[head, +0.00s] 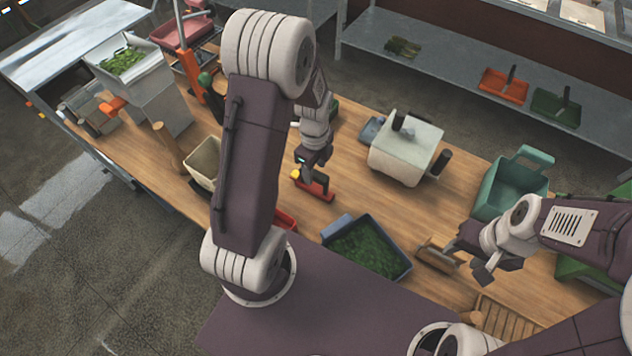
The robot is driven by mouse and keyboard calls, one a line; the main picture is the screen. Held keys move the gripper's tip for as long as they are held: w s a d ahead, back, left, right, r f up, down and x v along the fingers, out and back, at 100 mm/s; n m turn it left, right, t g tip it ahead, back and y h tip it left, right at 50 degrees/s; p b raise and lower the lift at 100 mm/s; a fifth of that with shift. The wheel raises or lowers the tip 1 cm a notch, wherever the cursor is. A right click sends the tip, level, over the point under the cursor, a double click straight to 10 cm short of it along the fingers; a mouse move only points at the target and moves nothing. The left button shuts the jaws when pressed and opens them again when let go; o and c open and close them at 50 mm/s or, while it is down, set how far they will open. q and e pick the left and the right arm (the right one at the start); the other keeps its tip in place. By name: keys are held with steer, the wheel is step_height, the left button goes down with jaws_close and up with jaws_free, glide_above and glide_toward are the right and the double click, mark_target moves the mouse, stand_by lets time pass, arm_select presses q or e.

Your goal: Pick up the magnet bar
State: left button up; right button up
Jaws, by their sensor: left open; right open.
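A red bar-like piece (318,191) with a dark upright part lies on the wooden table below my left gripper. It may be the magnet bar, but I cannot tell for sure. My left gripper (308,172) is open and points down right at this piece; its fingertips are small and partly merge with the dark part, so contact is unclear. A small yellow spot shows beside the fingers. My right gripper (478,268) is open over the right part of the table, near a brown wooden-handled tool (438,256).
A bin of green leaves (368,248) stands in front. A white box-shaped device (406,148) and a teal bin (513,184) stand behind to the right. A beige container (203,160) is left of my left arm. Bare table (350,195) lies between bin and device.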

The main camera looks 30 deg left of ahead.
arm_select(q)
steer(key=f, duration=0.2)
steer(key=s, duration=0.1)
steer(key=shift+a+f, duration=0.35)
steer(key=shift+f, duration=0.05)
steer(key=shift+w+f, duration=0.1)
steer(key=shift+f, duration=0.2)
steer(key=shift+w, duration=0.15)
steer(key=shift+w+d, duration=0.1)
steer(key=shift+d, duration=0.1)
steer(key=c, duration=0.4)
steer(key=shift+a, duration=0.1)
jaws_close()
